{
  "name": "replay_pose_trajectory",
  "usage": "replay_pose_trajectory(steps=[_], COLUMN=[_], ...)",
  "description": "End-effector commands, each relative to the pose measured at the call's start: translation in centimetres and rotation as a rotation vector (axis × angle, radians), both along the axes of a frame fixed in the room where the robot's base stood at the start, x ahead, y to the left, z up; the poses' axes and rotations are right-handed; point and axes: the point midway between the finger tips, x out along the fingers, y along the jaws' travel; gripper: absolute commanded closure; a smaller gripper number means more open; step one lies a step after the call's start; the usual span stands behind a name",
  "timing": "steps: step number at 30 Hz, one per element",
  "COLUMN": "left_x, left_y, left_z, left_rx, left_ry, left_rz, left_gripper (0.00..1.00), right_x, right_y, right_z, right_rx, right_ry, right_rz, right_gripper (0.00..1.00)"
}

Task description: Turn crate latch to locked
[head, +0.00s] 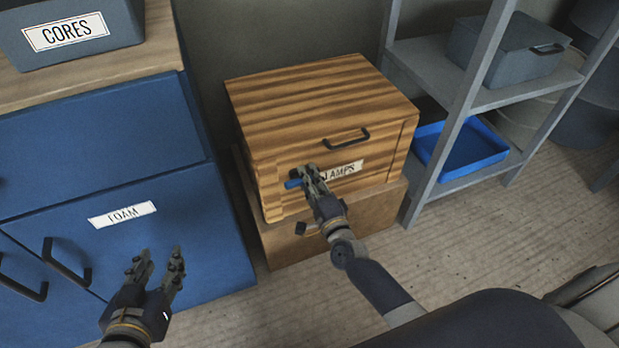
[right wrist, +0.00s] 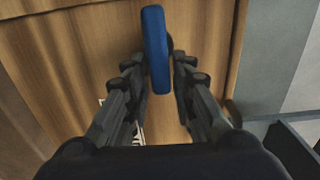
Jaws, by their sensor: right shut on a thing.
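The wooden crate (head: 310,95) stands in the middle of the head view, with a black handle and a partly covered label on its front. A blue latch (head: 292,184) sits on the crate's front, left of the label. My right gripper (head: 309,177) is at the latch and shut on it. In the right wrist view the blue latch (right wrist: 156,50) is a long bar, close to upright in the picture, between the fingers (right wrist: 160,85). The fingers hide part of it in the head view. My left gripper (head: 160,262) is open and empty before the blue cabinet.
The crate rests on a lower brown box (head: 375,207). The blue cabinet (head: 190,230) with a FOAM label is at left, with a CORES bin (head: 75,35) on top. A grey shelf (head: 470,125) with a blue tray (head: 470,150) is at right. Floor in front is clear.

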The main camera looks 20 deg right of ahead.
Motion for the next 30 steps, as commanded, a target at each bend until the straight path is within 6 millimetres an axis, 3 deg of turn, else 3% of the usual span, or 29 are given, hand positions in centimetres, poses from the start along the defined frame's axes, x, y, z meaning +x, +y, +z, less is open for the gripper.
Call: replay_pose_trajectory(steps=[2, 14, 20, 30], left_x=[0.0, 0.0, 0.0, 0.0], left_y=[0.0, 0.1, 0.1, 0.0], left_z=[0.0, 0.0, 0.0, 0.0], left_rx=[0.0, 0.001, 0.001, 0.0], left_ry=[0.0, 0.001, 0.001, 0.001], left_rz=[0.0, 0.001, 0.001, 0.0], left_gripper=[0.6, 0.6, 0.6, 0.6], right_x=[-0.2, -0.5, -3.3, -9.8], right_y=[0.4, 0.1, 0.0, -0.1], right_z=[-0.3, -0.1, -0.2, -0.2], right_rx=[0.0, 0.0, 0.0, -0.001], right_ry=[0.008, 0.003, 0.006, 0.006], right_rz=[0.007, 0.003, 0.003, 0.005], right_gripper=[0.65, 0.65, 0.65, 0.65])
